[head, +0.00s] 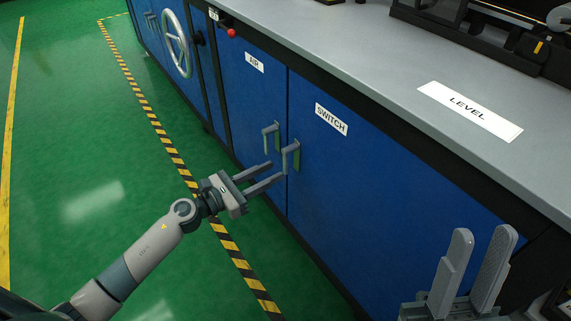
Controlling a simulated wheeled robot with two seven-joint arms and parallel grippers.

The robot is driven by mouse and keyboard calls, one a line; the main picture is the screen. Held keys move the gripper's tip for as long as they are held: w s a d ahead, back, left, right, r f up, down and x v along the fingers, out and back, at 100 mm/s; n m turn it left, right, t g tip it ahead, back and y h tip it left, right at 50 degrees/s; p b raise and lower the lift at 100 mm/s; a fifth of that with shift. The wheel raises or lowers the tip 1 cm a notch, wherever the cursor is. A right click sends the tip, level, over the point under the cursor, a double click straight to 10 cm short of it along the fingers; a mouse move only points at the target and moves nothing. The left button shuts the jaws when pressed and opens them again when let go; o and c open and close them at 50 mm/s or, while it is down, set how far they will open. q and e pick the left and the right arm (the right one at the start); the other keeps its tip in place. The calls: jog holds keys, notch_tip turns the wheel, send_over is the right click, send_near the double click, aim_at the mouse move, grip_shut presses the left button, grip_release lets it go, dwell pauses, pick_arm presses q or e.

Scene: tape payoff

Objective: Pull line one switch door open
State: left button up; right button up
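The blue switch door (335,190) carries a white SWITCH label (331,119) and looks shut, flush with the cabinet front. Its grey bar handle (291,156) is at the door's upper left edge. My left gripper (276,171) is open, its two fingers pointing at the lower part of this handle. The fingertips are very close to it; I cannot tell whether they touch or straddle it. My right gripper (482,238) is open and empty at the lower right, fingers pointing up, apart from the door.
The blue air door (252,105) with its own handle (268,138) adjoins on the left. A grey worktop (370,60) with a LEVEL label (469,111) runs above. A handwheel (177,43) and red knob (232,33) are farther left. Green floor (80,150) in front is clear.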

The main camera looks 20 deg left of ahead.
aim_at(284, 166)
pick_arm(q)
jog(key=shift+x, duration=3.05)
jog(key=shift+c, duration=0.7)
grip_shut()
